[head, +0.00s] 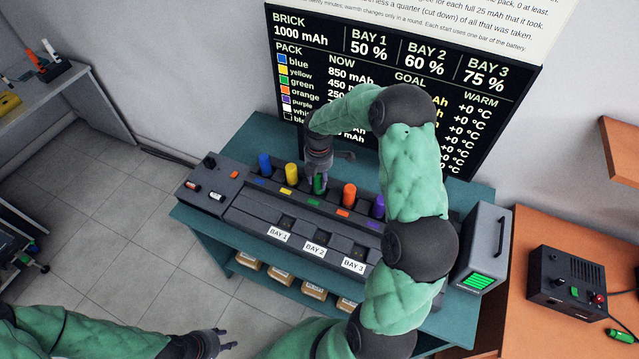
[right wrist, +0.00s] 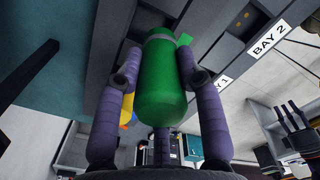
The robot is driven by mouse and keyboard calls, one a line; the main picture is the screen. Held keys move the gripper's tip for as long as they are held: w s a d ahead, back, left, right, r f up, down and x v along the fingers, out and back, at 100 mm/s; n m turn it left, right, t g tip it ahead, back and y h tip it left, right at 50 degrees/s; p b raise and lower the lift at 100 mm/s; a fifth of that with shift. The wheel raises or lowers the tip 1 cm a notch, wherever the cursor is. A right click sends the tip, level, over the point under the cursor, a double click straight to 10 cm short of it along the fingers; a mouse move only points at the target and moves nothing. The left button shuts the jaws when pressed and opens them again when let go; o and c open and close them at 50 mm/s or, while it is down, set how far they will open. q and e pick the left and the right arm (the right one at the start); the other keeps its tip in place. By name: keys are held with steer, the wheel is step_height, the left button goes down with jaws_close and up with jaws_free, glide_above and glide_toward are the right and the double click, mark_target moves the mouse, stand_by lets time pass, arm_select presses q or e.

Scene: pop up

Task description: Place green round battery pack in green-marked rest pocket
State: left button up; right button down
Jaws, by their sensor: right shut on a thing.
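The green round battery pack (head: 319,184) is upright at the back row of the grey charging rack (head: 240,200), between the yellow and orange packs. My right gripper (head: 318,172) is shut on it from above. In the right wrist view the green pack (right wrist: 162,85) sits between the purple fingers. The green mark (head: 314,202) is just in front of the pack, and a green patch also shows beside its far end in the wrist view (right wrist: 185,38). The pocket opening is hidden, so I cannot tell how deep the pack sits. My left gripper (head: 226,341) is open and empty, low at the front.
Blue (head: 265,164), yellow (head: 292,174), orange (head: 349,195) and purple (head: 378,206) packs stand in the same row. Labelled bays line the rack's front. A grey box with a green display (head: 482,250) stands at the right end. The wall board is behind.

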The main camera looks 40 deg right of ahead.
mark_target(320, 181)
steer(key=shift+w+d+f, duration=0.25)
steer(key=shift+d+f, duration=0.1)
steer(key=shift+f, duration=0.2)
steer(key=shift+w+d+f, duration=0.25)
steer(key=shift+d+f, duration=0.05)
steer(key=shift+f, duration=1.55)
steer(key=shift+b, duration=0.3)
steer(key=shift+f, duration=0.15)
steer(key=c, duration=0.8)
jaws_free()
steer(key=shift+r, duration=0.4)
step_height(320, 181, up, 12)
steer(key=shift+a+f+p, duration=0.1)
steer(key=shift+f+p, duration=0.15)
steer(key=shift+p, duration=0.5)
